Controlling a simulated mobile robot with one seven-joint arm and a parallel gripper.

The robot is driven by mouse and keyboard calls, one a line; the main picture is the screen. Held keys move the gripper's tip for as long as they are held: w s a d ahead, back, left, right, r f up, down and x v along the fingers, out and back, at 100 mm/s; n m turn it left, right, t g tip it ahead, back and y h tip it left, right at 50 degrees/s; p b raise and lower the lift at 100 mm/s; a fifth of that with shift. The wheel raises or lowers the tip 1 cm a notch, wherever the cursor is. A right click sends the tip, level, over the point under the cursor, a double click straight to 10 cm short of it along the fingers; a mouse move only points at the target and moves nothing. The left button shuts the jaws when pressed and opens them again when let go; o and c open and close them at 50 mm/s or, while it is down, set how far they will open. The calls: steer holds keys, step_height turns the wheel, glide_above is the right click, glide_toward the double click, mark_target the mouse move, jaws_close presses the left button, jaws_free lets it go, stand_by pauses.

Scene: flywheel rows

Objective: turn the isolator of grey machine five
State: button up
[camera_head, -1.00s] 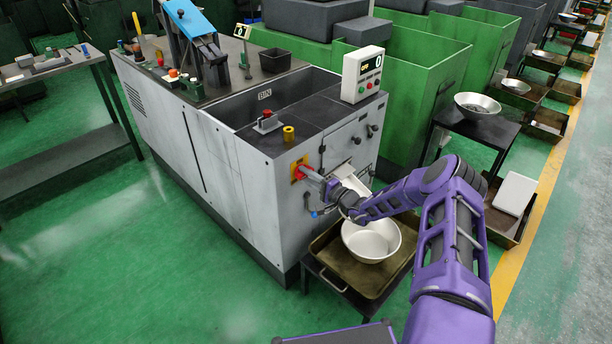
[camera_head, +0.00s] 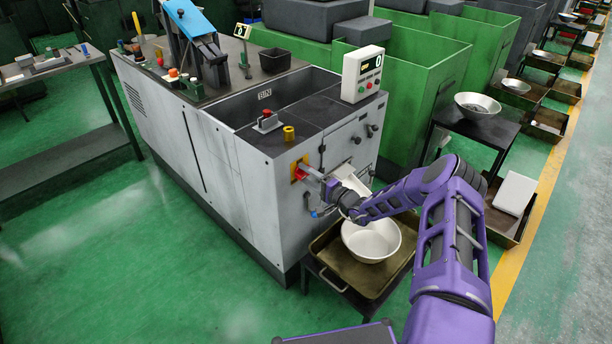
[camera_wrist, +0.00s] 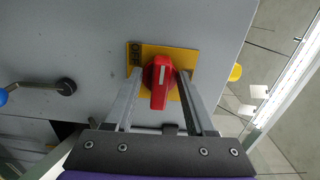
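The isolator is a red rotary handle (camera_wrist: 161,82) on a yellow plate (camera_wrist: 187,53) on the grey machine's end panel. The wrist view shows an "OFF" label at the plate's left edge; the handle's white line runs up and down in that picture.
A white bowl (camera_head: 371,241) in a brown tray (camera_head: 338,272) stands below my forearm. A blue-tipped lever (camera_head: 313,213) is on the panel below the isolator. A yellow knob (camera_head: 289,133) and a white display box (camera_head: 362,74) are on the machine's top. Green floor is open at left.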

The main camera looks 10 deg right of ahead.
steer(key=p+v, duration=0.1)
steer(key=v, duration=1.6)
steer(key=shift+s+d+p, duration=0.15)
steer(key=shift+p, duration=0.2)
